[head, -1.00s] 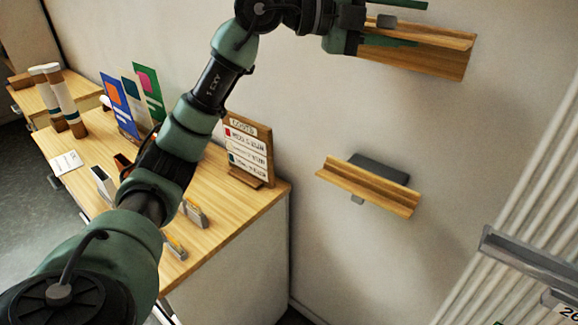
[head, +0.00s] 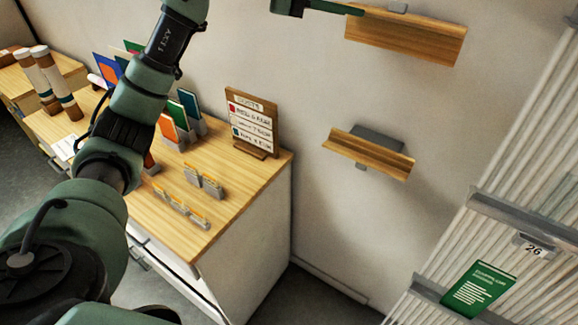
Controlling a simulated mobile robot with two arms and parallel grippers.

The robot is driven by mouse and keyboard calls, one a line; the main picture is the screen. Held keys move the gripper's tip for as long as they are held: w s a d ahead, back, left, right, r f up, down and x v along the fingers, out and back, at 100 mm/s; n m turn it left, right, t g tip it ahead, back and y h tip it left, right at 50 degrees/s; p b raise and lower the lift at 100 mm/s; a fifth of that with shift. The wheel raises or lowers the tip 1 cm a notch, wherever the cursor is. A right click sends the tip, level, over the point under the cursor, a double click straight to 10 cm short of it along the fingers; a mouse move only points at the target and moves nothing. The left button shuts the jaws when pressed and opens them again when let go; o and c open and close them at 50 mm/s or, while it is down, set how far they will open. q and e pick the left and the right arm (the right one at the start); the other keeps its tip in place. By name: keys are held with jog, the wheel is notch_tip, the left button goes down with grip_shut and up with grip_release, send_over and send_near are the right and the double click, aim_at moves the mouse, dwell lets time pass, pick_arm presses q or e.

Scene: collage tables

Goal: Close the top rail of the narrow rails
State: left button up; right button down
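Two narrow wooden rails are mounted on the wall. The upper rail (head: 405,38) shows its broad wooden face, with a small grey tab at its top edge by the frame border. The lower rail (head: 368,153) has a ledge and a grey plate behind it. My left gripper (head: 335,7) is partly cut off by the top edge. One green finger is visible, its tip at the left end of the upper rail; I cannot tell whether it touches. The other finger is out of frame. My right gripper is not in view.
A wooden-topped cabinet (head: 240,180) stands left, bearing a sign board (head: 251,124), upright cards (head: 190,108) and small holders (head: 203,181). A ribbed rack (head: 540,180) with a green booklet (head: 478,287) is at right. The wall between the rails is bare.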

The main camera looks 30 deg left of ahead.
pick_arm(q)
jog(key=s+d+f+h, duration=0.1)
jog(key=d+f+h, duration=0.1)
jog(key=d+h, duration=0.5)
jog(key=n+t+y, duration=0.7)
jog(key=n+t, duration=0.5)
send_near(399, 12)
jog(key=r, duration=0.2)
jog(key=a+f+n+t+y, duration=0.1)
jog(key=a+f+n+y, duration=0.3)
jog(key=f+n+y, duration=0.45)
jog(key=s+a+f+n+g+y, duration=0.2)
jog(key=f+g+y, duration=0.1)
jog(key=f, duration=0.8)
jog(key=s+a+f+n+g+y, duration=0.2)
jog(key=f+g+y, duration=0.1)
jog(key=f, duration=0.7)
jog(key=shift+s+f+g, duration=0.25)
jog(key=shift+f+g, duration=0.15)
jog(key=shift+g, duration=0.3)
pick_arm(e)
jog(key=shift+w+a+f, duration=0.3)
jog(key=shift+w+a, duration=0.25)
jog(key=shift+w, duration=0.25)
